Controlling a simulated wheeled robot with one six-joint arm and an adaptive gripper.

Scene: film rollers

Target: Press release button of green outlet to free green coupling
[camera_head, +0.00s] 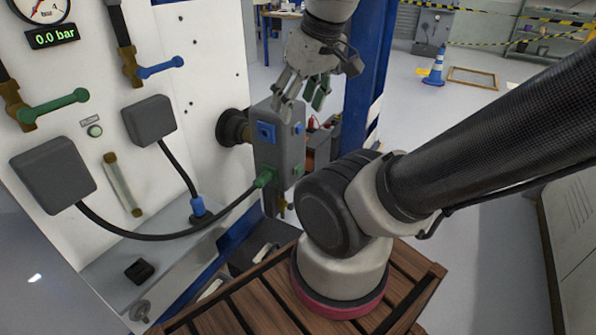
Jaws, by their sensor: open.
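A grey manifold block (283,148) stands out from the panel on a dark round mount. The green coupling (265,178) is at the green outlet on its lower front face, with a black hose running left from it. A small green button (298,171) shows on the block's right side, below a blue button (298,129). A blue outlet (265,132) on the upper front face has no hose on it. My gripper (303,101) is open, pointing down above and beside the block's top right. Whether it touches the block is unclear.
The white panel (205,60) carries a gauge, valves with blue and green handles, and grey boxes. A blue post (368,75) stands behind the gripper. Wooden slats (225,312) lie below.

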